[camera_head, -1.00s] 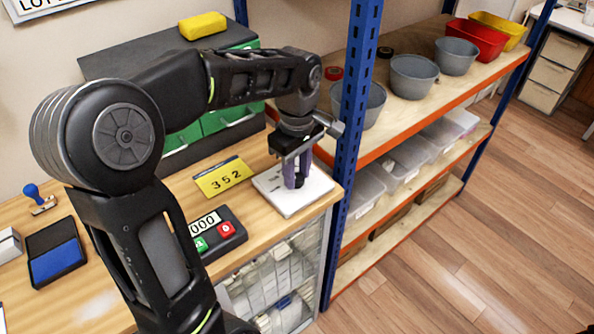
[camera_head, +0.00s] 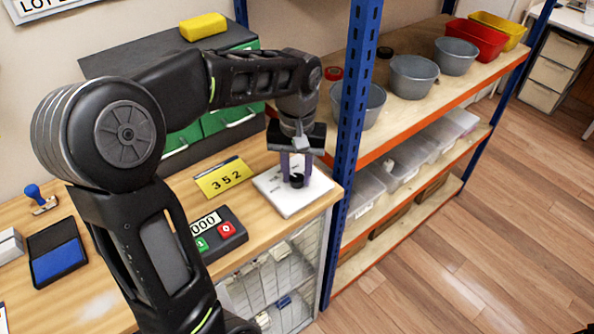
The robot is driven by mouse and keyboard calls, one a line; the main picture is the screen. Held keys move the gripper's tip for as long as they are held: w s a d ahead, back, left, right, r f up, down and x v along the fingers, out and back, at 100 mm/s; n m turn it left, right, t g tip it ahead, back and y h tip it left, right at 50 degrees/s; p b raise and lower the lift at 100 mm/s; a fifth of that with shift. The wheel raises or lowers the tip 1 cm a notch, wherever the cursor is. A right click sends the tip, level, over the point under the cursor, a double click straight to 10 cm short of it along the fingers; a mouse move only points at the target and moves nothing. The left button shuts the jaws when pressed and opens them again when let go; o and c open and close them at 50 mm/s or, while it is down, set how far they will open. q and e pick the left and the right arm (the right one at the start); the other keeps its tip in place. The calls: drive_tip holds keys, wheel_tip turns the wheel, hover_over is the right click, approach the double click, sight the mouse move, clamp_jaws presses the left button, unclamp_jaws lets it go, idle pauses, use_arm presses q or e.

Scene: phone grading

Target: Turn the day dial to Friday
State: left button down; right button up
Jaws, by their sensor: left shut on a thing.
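The day dial is a small black knob (camera_head: 297,181) on a white square plate (camera_head: 285,205) at the right end of the wooden workbench. The plate's small print is too small to read, so I cannot tell which day the dial points to. My left gripper (camera_head: 296,172) reaches down over the plate from above, its purple-grey fingers shut on the black knob. The gripper and the fingers hide part of the knob and the plate. My right gripper is not in view.
A yellow sign (camera_head: 222,178) reading 352 and a black counter box (camera_head: 219,230) with green and red buttons stand left of the plate. A blue shelf post (camera_head: 352,120) rises close to the right. Grey bowls (camera_head: 413,76) stand on the shelf beyond.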

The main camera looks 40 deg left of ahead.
use_arm(q)
drive_tip(key=m, duration=0.4)
drive_tip(key=shift+m, duration=0.3)
drive_tip(key=m, duration=0.4)
drive_tip(key=shift+m+p, duration=0.3)
drive_tip(key=shift+p, duration=0.05)
drive_tip(key=m, duration=0.4)
drive_tip(key=shift+m, duration=0.3)
drive_tip(key=shift+m+p, duration=0.4)
drive_tip(key=shift+m, duration=1.8)
drive_tip(key=c, duration=1.1)
unclamp_jaws()
drive_tip(key=shift+o, duration=0.2)
drive_tip(key=shift+r, duration=0.1)
